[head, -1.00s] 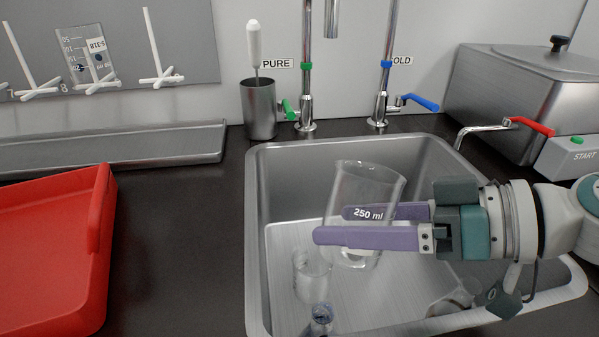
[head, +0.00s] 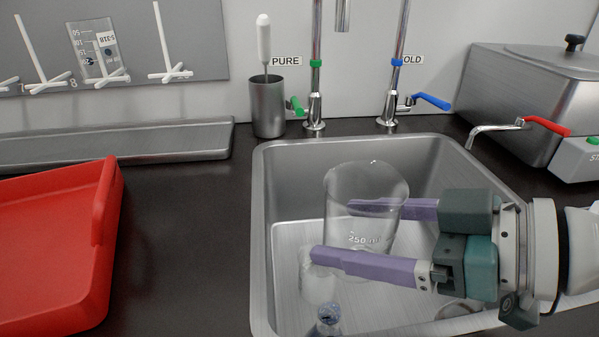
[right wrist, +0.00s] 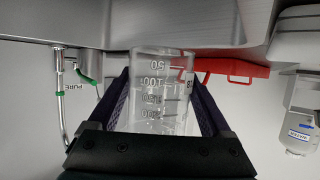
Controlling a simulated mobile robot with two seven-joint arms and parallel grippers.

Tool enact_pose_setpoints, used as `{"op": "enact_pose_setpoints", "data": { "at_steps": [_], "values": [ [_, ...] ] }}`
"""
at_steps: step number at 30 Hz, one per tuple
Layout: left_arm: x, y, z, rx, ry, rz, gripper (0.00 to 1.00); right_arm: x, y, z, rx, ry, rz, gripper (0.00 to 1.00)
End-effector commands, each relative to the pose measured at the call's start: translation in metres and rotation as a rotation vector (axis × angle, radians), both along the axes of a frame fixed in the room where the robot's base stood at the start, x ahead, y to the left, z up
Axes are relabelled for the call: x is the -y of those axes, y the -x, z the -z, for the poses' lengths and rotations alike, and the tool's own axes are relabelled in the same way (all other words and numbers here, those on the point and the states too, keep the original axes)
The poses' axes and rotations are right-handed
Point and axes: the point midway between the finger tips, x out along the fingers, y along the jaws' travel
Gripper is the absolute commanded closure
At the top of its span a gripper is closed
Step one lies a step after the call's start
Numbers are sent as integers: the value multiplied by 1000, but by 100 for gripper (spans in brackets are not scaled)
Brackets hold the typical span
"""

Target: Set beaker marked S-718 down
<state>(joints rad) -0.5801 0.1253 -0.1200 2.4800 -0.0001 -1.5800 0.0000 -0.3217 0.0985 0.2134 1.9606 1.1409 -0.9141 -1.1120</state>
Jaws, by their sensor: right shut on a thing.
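A clear glass beaker (head: 368,182) with a "250 ml" print is between the purple fingers of my right gripper (head: 333,231), which is shut on it. It is over the sink (head: 284,210), nearly upright, and looks empty. I cannot tell whether its base touches anything. The right wrist view shows the beaker (right wrist: 160,92) between both fingers (right wrist: 160,105), with scale marks and part of a label at its right edge. The label's full code is not readable. My left gripper is not in view.
Small glassware (head: 328,318) stands in the sink's front left, partly behind my gripper. A red tray (head: 50,255) lies left on the dark counter, with free counter between. Two taps, a metal cup (head: 268,108) and a steel bath (head: 525,95) stand behind. Another beaker (head: 95,50) hangs on the rack.

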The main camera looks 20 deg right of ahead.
Motion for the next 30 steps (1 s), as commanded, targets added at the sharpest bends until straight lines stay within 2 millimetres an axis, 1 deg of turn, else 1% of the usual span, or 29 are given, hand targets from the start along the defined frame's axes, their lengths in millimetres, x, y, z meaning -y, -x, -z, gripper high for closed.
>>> {"op": "enact_pose_setpoints", "data": {
  "at_steps": [5,8,11,14,15,17,18,20,21,22,23,24,26,27,29,30],
  "values": [
    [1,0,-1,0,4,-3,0,0,0,-1,1,-1,0,83],
    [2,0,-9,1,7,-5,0,0,0,-10,1,0,0,83],
    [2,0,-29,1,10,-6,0,0,0,-35,2,3,-2,83],
    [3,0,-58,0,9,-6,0,0,0,-71,3,4,-3,83],
    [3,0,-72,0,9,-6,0,0,0,-89,3,3,-3,83],
    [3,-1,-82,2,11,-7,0,8,-6,-123,15,10,-21,83],
    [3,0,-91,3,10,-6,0,12,-8,-149,15,13,-39,83],
    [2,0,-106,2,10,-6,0,17,-8,-188,15,13,-71,83],
    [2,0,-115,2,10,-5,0,19,-7,-214,14,14,-94,83],
    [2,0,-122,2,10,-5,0,20,-5,-233,13,15,-112,83],
    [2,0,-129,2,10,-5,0,21,-3,-251,12,15,-130,83],
    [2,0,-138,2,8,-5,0,21,1,-274,10,13,-156,83],
    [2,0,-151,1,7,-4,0,21,8,-307,9,13,-194,83],
    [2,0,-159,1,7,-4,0,21,13,-327,8,12,-218,83],
    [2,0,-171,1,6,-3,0,20,23,-353,5,9,-254,83],
    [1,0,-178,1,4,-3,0,19,29,-370,5,9,-277,83]
  ]
}}
